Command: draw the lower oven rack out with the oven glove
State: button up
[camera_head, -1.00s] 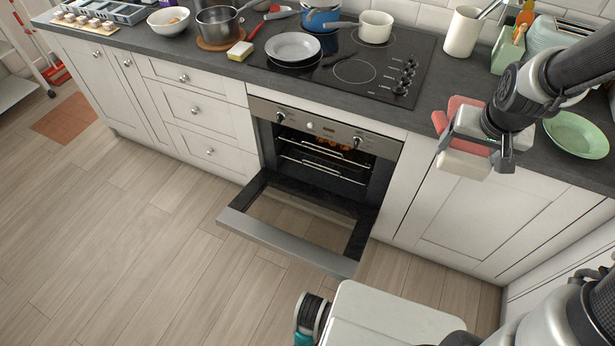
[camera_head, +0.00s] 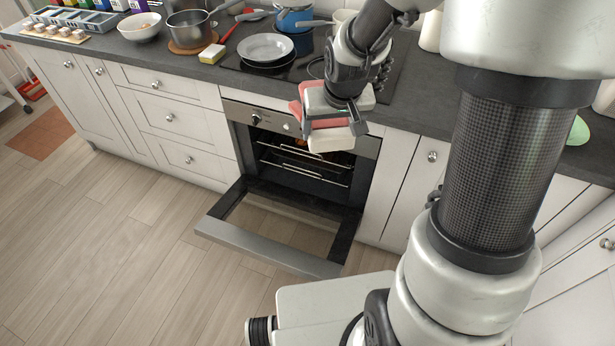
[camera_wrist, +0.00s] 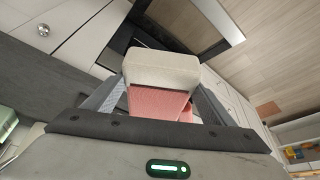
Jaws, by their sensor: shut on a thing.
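My gripper (camera_head: 338,128) is shut on the oven glove, a red and cream padded piece (camera_head: 331,143). It holds the glove in the air near the worktop's front edge, in front of the oven's upper right part. In the wrist view the glove (camera_wrist: 160,102) sits between the two fingers, cream end outward and red part nearer the palm. The oven (camera_head: 232,111) has its door (camera_head: 262,246) folded down open. The lower oven rack (camera_head: 303,173) is inside the cavity, below an upper rack, apart from the glove. My gripper hides the oven's upper right corner.
The open door juts out over the wooden floor (camera_head: 110,250), which is clear on the left. On the worktop are a grey plate (camera_head: 266,46) on a pan, a yellow sponge (camera_head: 212,54), a saucepan (camera_head: 190,27) and a white bowl (camera_head: 140,27).

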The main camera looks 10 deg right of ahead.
dwell(0.3)
jog(key=s+f, duration=0.4)
jog(key=f, duration=0.1)
jog(key=shift+s+f, duration=0.2)
jog(key=shift+f, duration=0.1)
jog(key=shift+a, duration=0.15)
